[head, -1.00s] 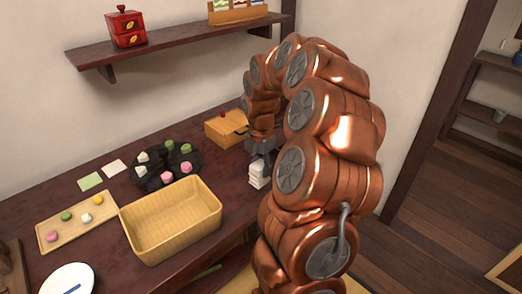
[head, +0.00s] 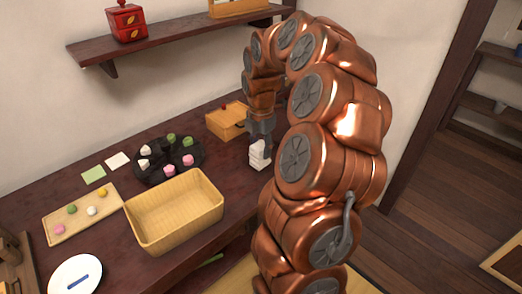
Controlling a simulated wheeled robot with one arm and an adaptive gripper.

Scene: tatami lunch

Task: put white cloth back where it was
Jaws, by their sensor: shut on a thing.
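A folded white cloth (head: 259,155) is held at the tip of my gripper (head: 260,139), over the right part of the dark table. My gripper points down and is shut on the cloth. Whether the cloth touches the table cannot be told. A flat white square (head: 118,161) and a flat green square (head: 94,175) lie near the back left of the table.
An empty yellow basket (head: 140,230) stands left of my gripper. Behind it is a dark round tray (head: 180,180) with several sweets. A wooden box (head: 222,122) with a red knob stands behind my gripper. A wooden tray (head: 80,223) and a white plate (head: 85,265) are at left.

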